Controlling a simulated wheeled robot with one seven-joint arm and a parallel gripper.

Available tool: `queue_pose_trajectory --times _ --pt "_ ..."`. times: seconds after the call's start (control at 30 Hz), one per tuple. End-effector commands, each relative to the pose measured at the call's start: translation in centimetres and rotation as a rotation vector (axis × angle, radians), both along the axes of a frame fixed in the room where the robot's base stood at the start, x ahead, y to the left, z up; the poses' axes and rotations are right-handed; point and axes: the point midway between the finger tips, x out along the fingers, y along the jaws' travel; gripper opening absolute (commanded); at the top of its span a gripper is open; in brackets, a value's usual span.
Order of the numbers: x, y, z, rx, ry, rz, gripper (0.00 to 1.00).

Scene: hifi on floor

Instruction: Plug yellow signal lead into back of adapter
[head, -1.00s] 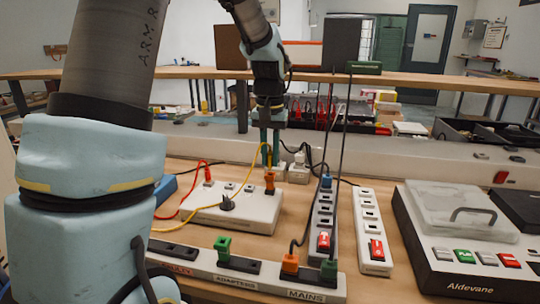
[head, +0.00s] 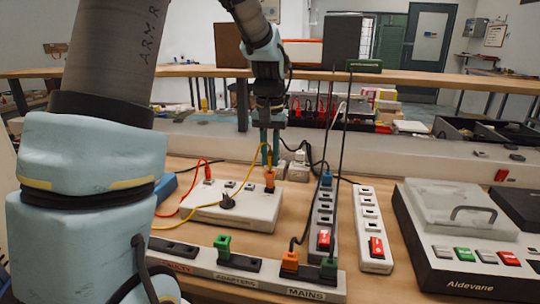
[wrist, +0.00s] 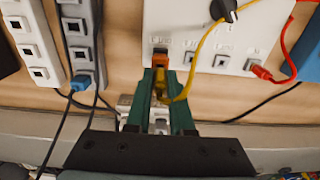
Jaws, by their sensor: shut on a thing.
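My gripper (wrist: 161,92) has two green fingers shut on the yellow lead's plug (wrist: 160,82). In the head view my gripper (head: 270,158) is just above the orange adapter (head: 269,179), which stands at the back right of the white socket box (head: 246,212). In the wrist view the orange adapter (wrist: 160,60) is at the box edge, directly in line with the yellow plug. I cannot tell whether the plug is seated in the adapter. The yellow cable (wrist: 195,56) loops beside the fingers and over the box.
A red lead (head: 187,197) and a black plug (head: 227,201) are on the same box. A white block (head: 299,170) stands behind my fingers. Power strips (head: 371,225) stand to the right, and a labelled strip (head: 205,262) runs in front. Black cables hang to the right.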

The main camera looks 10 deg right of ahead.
Motion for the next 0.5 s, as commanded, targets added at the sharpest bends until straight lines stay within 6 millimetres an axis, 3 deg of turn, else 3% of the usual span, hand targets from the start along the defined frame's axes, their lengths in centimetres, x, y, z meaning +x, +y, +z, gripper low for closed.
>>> queue_pose_trajectory --times 0.5 --pt "0.01 0.0 -0.63 0.0 0.001 0.0 0.0"
